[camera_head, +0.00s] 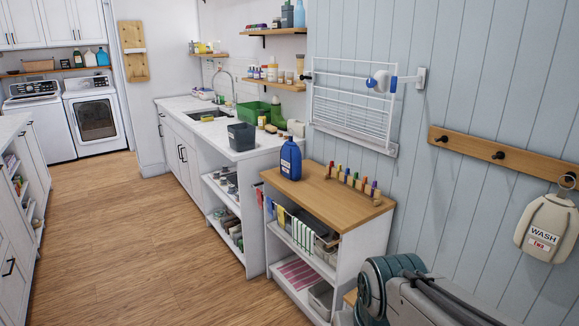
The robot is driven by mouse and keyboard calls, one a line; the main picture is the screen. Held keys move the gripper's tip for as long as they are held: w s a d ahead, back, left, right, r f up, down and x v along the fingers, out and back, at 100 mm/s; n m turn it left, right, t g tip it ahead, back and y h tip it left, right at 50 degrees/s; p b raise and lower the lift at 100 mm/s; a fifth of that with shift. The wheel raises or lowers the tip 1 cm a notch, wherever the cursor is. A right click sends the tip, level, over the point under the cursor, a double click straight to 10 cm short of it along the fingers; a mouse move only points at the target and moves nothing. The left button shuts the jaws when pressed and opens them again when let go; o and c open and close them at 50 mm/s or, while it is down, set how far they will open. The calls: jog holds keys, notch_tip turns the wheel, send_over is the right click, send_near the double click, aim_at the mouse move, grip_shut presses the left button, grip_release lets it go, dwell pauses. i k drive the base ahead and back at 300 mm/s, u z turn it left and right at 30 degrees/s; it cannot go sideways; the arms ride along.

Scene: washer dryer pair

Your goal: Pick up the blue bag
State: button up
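A dark blue container (290,158) with a cap-like top and a pale label stands upright on the left end of the wooden top of a low white shelf unit (330,188). It looks more like a jug than a bag; I cannot make out a plain blue bag elsewhere. Nothing touches it from above. My arm shows at the lower right, to the right of and nearer than the shelf unit. My gripper is not in view, so its state is hidden.
Colored pegs in a rack (352,182) stand right of the container. A grey bin (241,136) sits on the counter behind. A beige WASH jug (546,228) hangs from a wall rail (503,154). The wooden floor (140,240) at left is clear.

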aim_at(291, 154)
jog(key=u, duration=0.9)
jog(key=i, duration=1.85)
jog(key=z, duration=0.55)
jog(key=i, duration=0.95)
jog(key=z, duration=1.45)
jog(key=i, duration=0.4)
jog(key=z, duration=0.2)
